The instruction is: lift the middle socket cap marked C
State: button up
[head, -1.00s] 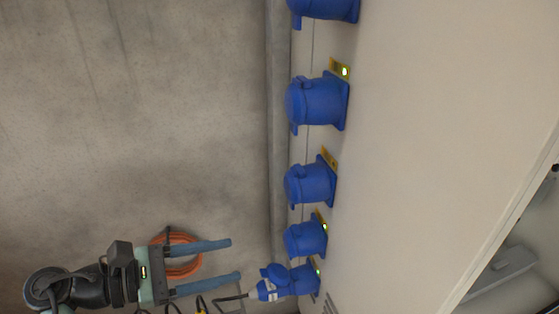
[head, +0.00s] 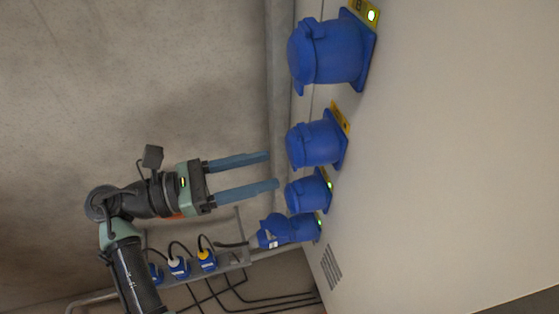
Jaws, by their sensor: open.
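Blue capped sockets stick out to the left from the pale panel in a row. The middle socket cap (head: 301,147), third in the row in the earlier view, has a yellow label (head: 341,117) with no lit light visible; its letter is too small to read surely. The cap looks shut. My gripper (head: 273,169) is open and empty, its two blue-grey fingers pointing right. Its fingertips are left of the cap and slightly below it in the picture, apart from it as far as I can tell.
A larger-looking blue socket (head: 328,52) with a green light is above. Below are a smaller capped socket (head: 307,190) and one with a plug and cable (head: 280,232). Several hanging plugs (head: 180,266) and cables are at lower left. The panel (head: 450,150) is bare to the right.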

aim_at(293, 153)
jog(key=shift+x, duration=2)
grip_shut()
jog(key=shift+r, duration=0.1)
jog(key=shift+w+a+r, duration=0.1)
jog(key=shift+r, duration=0.05)
